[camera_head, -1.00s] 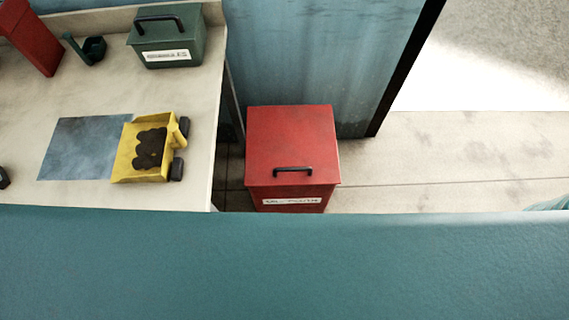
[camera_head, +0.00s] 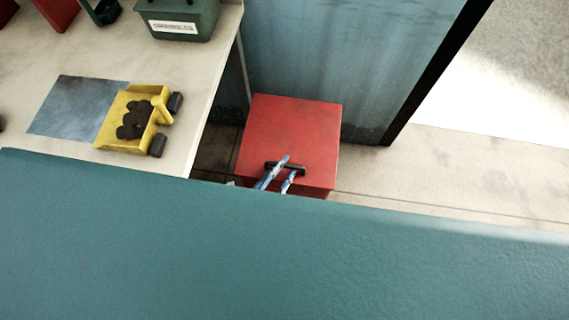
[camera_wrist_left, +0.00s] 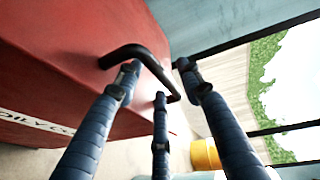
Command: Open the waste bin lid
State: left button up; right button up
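The red waste bin (camera_head: 270,128) stands on the floor beside the table, and its lid is shut. The lid's black bar handle (camera_head: 300,170) is near its front edge. My left gripper (camera_head: 287,168) reaches the handle from the front. In the left wrist view the handle (camera_wrist_left: 140,50) runs between the spread blue fingers of the left gripper (camera_wrist_left: 157,75). The left finger overlaps the handle, while a gap shows between the handle and the right finger. The bin's red side and part of its white label (camera_wrist_left: 38,122) also show there. My right gripper is in neither view.
A blue panel (camera_head: 320,60) stands behind the bin. Floor to the right is clear.

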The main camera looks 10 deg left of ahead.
pick_arm(q)
jog(key=shift+x, duration=0.8)
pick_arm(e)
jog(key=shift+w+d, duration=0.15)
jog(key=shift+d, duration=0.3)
pick_arm(q)
grip_shut()
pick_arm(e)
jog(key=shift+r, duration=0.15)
